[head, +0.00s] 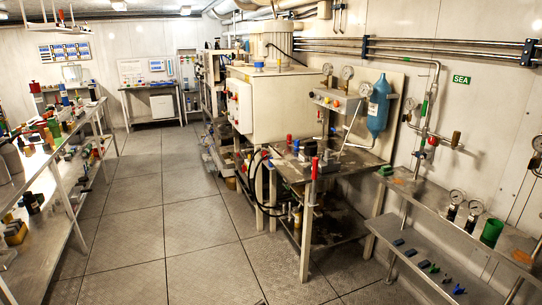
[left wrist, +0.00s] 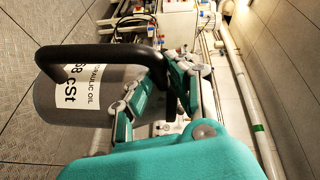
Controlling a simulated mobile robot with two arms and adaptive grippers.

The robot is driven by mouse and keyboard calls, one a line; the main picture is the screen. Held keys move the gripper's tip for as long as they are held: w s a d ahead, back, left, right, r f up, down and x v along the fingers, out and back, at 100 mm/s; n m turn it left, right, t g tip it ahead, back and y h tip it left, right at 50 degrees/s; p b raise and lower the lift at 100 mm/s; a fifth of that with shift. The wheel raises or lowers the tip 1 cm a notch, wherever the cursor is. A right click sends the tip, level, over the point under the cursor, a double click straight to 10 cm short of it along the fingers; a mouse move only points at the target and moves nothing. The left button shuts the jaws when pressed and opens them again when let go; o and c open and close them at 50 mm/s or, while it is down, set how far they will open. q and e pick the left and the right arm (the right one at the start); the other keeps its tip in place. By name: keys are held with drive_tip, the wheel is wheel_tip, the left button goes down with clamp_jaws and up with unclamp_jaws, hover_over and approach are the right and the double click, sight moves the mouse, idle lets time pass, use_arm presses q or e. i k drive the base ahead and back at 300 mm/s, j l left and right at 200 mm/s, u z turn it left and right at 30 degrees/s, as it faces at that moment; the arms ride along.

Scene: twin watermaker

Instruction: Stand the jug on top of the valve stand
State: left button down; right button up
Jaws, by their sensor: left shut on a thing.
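In the left wrist view a grey jug (left wrist: 75,102) with a black handle (left wrist: 95,52) carries a white label reading hydraulic oil, 68 cSt. My left gripper (left wrist: 160,98) is shut on the handle, and the jug hangs beside the fingers, seen tilted in this view. The jug and both grippers are out of the head view. A metal stand (head: 337,172) with a dark, cluttered top and red-handled valves is in the middle of the head view; it may be the valve stand, but I cannot tell for certain.
A long bench (head: 50,180) full of parts runs along the left. A white cabinet (head: 268,102) stands behind the metal stand. The tiled floor (head: 165,215) between is clear.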

sight(290, 167)
drive_tip(key=i+j+u, duration=0.15)
drive_tip(key=i+u, duration=0.15)
drive_tip(key=i, duration=0.5)
drive_tip(key=i+u, duration=0.25)
drive_tip(key=i, duration=0.5)
drive_tip(key=i+z, duration=0.25)
drive_tip(key=i, duration=0.3)
drive_tip(key=i+j+z, duration=0.15)
drive_tip(key=i+z, duration=0.15)
drive_tip(key=i, duration=0.2)
drive_tip(key=z, duration=1.45)
